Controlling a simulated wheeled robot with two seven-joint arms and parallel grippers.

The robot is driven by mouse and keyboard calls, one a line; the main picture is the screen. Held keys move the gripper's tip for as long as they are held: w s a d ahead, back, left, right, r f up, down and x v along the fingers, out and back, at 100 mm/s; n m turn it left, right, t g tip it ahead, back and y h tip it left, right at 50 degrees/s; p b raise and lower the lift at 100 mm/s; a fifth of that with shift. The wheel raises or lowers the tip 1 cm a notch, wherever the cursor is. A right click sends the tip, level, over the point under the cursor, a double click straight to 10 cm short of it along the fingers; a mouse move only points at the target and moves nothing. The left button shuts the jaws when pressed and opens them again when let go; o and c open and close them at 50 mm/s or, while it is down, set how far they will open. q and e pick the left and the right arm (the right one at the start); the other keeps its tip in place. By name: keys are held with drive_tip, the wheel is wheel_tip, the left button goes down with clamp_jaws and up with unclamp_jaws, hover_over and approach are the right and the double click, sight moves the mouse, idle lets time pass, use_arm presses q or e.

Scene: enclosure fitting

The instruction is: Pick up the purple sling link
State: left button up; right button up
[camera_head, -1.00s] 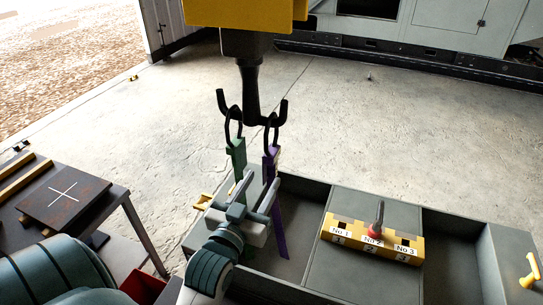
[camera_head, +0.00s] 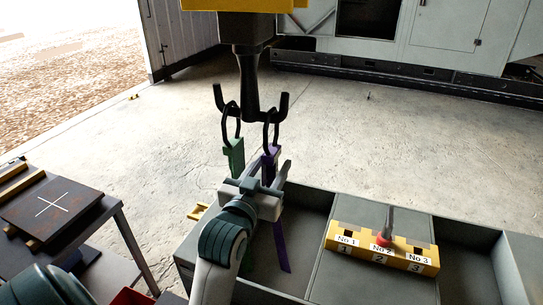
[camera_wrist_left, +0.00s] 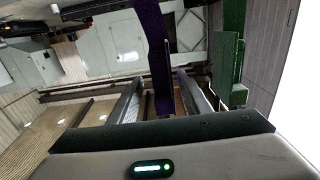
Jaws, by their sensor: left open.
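The purple sling link (camera_head: 269,165) hangs from the right arm of a black double hook (camera_head: 250,112) by a dark ring. Its lower end shows below my left gripper (camera_head: 266,176), whose fingers hide its middle. In the left wrist view the purple link (camera_wrist_left: 155,45) runs down between the two open fingers (camera_wrist_left: 162,98). I cannot tell whether either finger touches it. A green link (camera_head: 235,158) hangs from the hook's left arm, and in the left wrist view it is right of the fingers (camera_wrist_left: 228,65). My right gripper is not in view.
A grey tray (camera_head: 330,192) lies below, holding a yellow block (camera_head: 382,249) labelled No 1 to No 3 with a red-based lever. A table with a cross-marked dark plate (camera_head: 52,205) is at left. The floor behind is mostly clear.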

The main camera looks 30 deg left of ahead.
drive_tip(key=shift+f, duration=0.15)
use_arm(q)
drive_tip(key=shift+w+f+b, duration=0.1)
drive_tip(key=shift+w+b, duration=0.05)
drive_tip(key=shift+b, duration=0.2)
drive_tip(key=shift+w+a+f+b, duration=0.1)
drive_tip(key=shift+w+a+b, duration=0.2)
drive_tip(key=shift+w+b, duration=0.55)
drive_tip(key=shift+w+a+r+p, duration=0.2)
drive_tip(key=shift+w+r+p, duration=0.1)
drive_tip(key=shift+p, duration=0.15)
use_arm(e)
drive_tip(key=w+a+t, duration=0.1)
drive_tip(key=w+a, duration=0.1)
drive_tip(key=w, duration=0.3)
use_arm(q)
drive_tip(key=shift+x, duration=1.25)
drive_tip(key=shift+f, duration=0.15)
drive_tip(key=c, duration=1)
clamp_jaws()
use_arm(e)
drive_tip(key=shift+g, duration=0.5)
drive_tip(key=s, duration=0.1)
drive_tip(key=s+d, duration=0.1)
drive_tip(key=s, duration=0.1)
drive_tip(key=s+d+f, duration=0.1)
drive_tip(key=shift+s, duration=0.4)
